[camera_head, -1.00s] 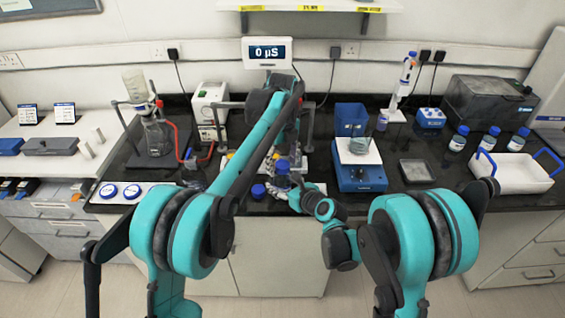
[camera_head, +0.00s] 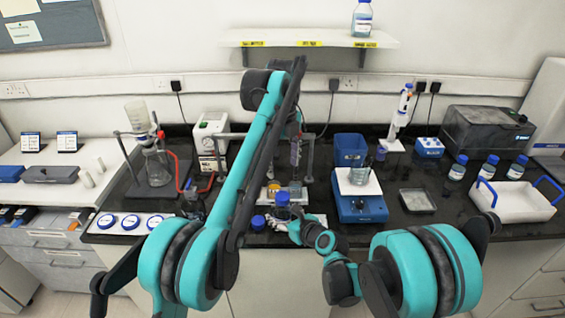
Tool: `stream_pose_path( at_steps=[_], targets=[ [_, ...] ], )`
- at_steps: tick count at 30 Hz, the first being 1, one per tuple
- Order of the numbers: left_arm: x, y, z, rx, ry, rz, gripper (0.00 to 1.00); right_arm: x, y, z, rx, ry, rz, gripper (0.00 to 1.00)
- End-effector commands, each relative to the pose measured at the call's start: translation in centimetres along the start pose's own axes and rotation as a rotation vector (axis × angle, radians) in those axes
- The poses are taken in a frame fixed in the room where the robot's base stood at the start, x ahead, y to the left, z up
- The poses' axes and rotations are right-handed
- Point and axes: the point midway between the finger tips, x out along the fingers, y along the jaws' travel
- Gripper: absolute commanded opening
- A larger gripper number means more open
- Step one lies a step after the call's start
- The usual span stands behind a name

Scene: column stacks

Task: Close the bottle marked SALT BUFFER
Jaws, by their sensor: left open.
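Several small bottles with blue caps are in view, but their labels are too small to read, so I cannot tell which is SALT BUFFER. One bottle (camera_head: 283,199) stands near the counter's front edge, in the middle. A blue cap (camera_head: 258,222) is just left of it. Three more round blue-topped pieces lie on a white pad (camera_head: 120,231) at the left. My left gripper (camera_head: 296,153) hangs open beyond the middle bottle, partly hidden by its own forearm, with nothing seen in it. My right gripper (camera_head: 285,224) is low by that bottle; its fingers are unclear.
Another bottle (camera_head: 362,18) stands on the wall shelf (camera_head: 290,37). Several bottles (camera_head: 458,168) stand behind a white tray (camera_head: 515,205) at the right. A blue stirrer (camera_head: 360,207) carries a beaker. A flask stand (camera_head: 152,190) is at the left.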

Motion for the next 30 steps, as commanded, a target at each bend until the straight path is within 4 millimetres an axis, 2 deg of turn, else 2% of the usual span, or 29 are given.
stream_pose_path(
  at_steps=[10,11,13,23,26,30],
  targets=[
    [-0.3,0.0,0.0,0.000,0.000,0.000,0.63,0.0,0.0,0.0,0.000,0.000,0.000,0.00],
    [-0.3,0.0,0.0,0.000,0.000,0.000,0.63,0.0,0.0,0.0,0.000,0.000,0.000,0.63],
    [-0.3,0.0,0.0,0.000,0.000,0.000,0.63,0.0,0.0,0.0,0.000,0.000,0.000,0.81],
    [-0.3,0.0,0.0,0.000,0.000,0.000,0.63,-0.1,0.0,0.0,0.000,0.000,0.000,0.82],
    [-0.3,0.0,0.0,0.000,0.000,0.000,0.63,-0.8,-0.1,0.0,0.000,0.000,-0.001,0.82],
    [-0.3,0.0,0.0,0.000,0.000,0.000,0.63,-3.2,0.0,0.0,0.001,0.000,-0.002,0.82]
  ],
)
